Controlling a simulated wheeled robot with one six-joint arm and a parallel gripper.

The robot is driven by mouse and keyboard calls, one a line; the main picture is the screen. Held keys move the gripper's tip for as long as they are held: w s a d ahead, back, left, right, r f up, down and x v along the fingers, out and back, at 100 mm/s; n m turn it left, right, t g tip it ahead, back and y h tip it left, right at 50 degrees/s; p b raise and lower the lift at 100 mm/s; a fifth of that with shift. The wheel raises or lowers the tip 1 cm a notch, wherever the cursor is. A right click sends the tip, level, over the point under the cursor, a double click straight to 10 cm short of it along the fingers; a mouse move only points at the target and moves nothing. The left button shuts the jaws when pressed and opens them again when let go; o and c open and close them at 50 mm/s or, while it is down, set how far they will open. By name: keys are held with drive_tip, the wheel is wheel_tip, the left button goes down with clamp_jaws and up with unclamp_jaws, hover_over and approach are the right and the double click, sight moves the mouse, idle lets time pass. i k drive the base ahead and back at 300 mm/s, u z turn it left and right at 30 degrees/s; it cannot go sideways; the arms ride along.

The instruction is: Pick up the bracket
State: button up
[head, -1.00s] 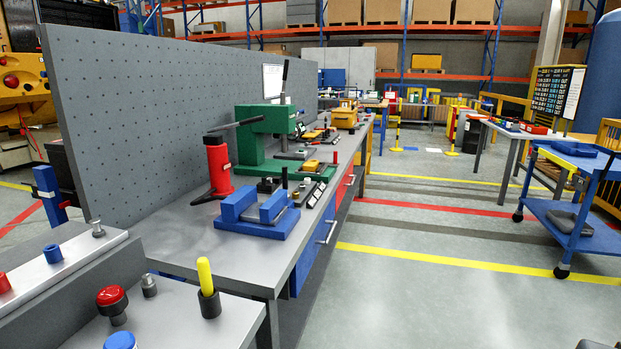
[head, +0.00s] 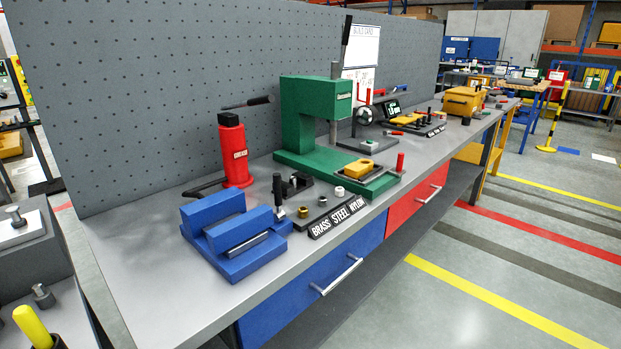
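A small yellow-orange part with a dark hole (head: 359,167) lies on the base of the green press (head: 308,112) on the workbench. It may be the bracket, but I cannot tell its exact shape. Another flat yellow part (head: 408,123) lies further back, by a dark fixture. My gripper is not in view.
The grey bench (head: 160,270) carries a blue vise (head: 232,240), a red jack (head: 234,152), a label strip reading brass, steel, nylon (head: 338,218) and a yellow box (head: 462,101). A grey pegboard (head: 150,90) stands behind. The striped floor at the right is clear.

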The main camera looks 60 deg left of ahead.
sight(299, 181)
drive_tip(key=u, duration=0.45)
drive_tip(key=i, duration=0.95)
drive_tip(key=u, duration=1.75)
drive_tip(key=i, duration=0.75)
drive_tip(key=u, duration=0.6)
